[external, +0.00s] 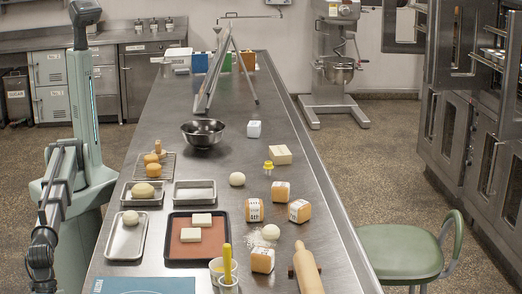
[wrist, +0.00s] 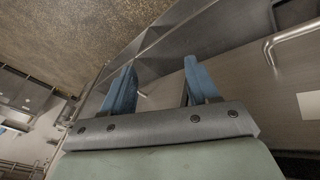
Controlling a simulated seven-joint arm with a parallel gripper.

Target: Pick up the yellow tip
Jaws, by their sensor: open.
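A small yellow piece (external: 268,167), which looks like the yellow tip, stands on the steel table right of the middle, just left of a pale block. It is too small to make out in detail. My gripper (wrist: 159,66) shows in the wrist view with its two blue fingers apart and nothing between them. It points at a metal surface and the floor, and the yellow piece is not in that view. In the external view my arm hangs at the lower left, beside the table and well away from the yellow piece; the fingers cannot be made out there.
Near the yellow piece are a pale block (external: 281,155), a white ball (external: 237,179) and several orange-and-white boxes (external: 281,190). A dark bowl (external: 203,132) stands farther back. Trays (external: 126,242) fill the near left. A rolling pin (external: 308,268) lies at the near right edge.

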